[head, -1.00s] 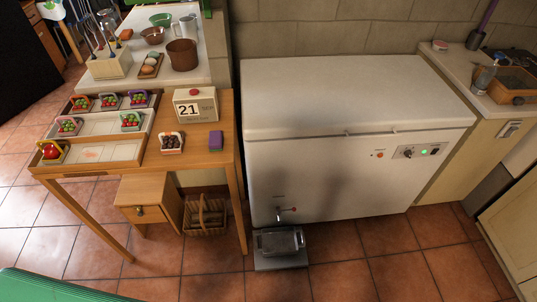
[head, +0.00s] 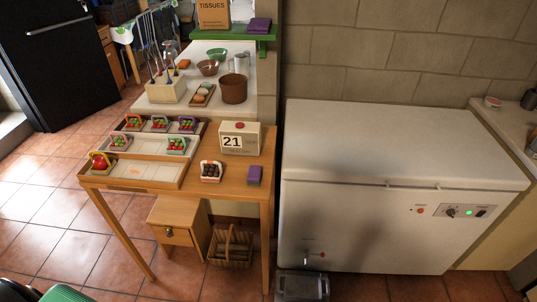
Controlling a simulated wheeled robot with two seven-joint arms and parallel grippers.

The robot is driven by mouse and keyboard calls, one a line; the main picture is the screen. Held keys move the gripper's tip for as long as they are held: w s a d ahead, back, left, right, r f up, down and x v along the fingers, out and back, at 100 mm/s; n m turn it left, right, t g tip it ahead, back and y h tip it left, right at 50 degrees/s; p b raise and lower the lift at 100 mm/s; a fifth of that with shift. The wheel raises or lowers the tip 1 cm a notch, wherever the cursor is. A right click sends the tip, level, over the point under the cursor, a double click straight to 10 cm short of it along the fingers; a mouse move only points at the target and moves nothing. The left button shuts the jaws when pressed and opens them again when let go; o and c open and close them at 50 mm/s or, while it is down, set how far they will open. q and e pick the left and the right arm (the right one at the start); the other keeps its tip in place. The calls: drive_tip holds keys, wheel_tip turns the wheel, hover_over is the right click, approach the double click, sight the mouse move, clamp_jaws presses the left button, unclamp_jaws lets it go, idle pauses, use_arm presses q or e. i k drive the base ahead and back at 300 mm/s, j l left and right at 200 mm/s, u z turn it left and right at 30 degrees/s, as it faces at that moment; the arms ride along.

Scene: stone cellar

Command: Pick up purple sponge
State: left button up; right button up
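A purple sponge (head: 254,175) with a green side lies on the right part of the wooden table (head: 245,202), near its right edge. It is to the right of a small carton of dark round items (head: 211,171) and in front of the white calendar block (head: 240,138). Another purple item (head: 259,25) lies on a green shelf at the top; I cannot tell whether it is a sponge. Neither of my grippers is in view.
A tray (head: 150,172) with several small fruit baskets fills the table's left part. A white chest freezer (head: 390,150) stands to the right. A wicker basket (head: 231,246) and a wooden drawer box (head: 177,228) are under the table. Tiled floor is open at the left.

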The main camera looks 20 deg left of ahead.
sight(254, 172)
drive_tip(key=u, duration=1.15)
drive_tip(key=i+z, duration=0.1)
drive_tip(key=i, duration=0.25)
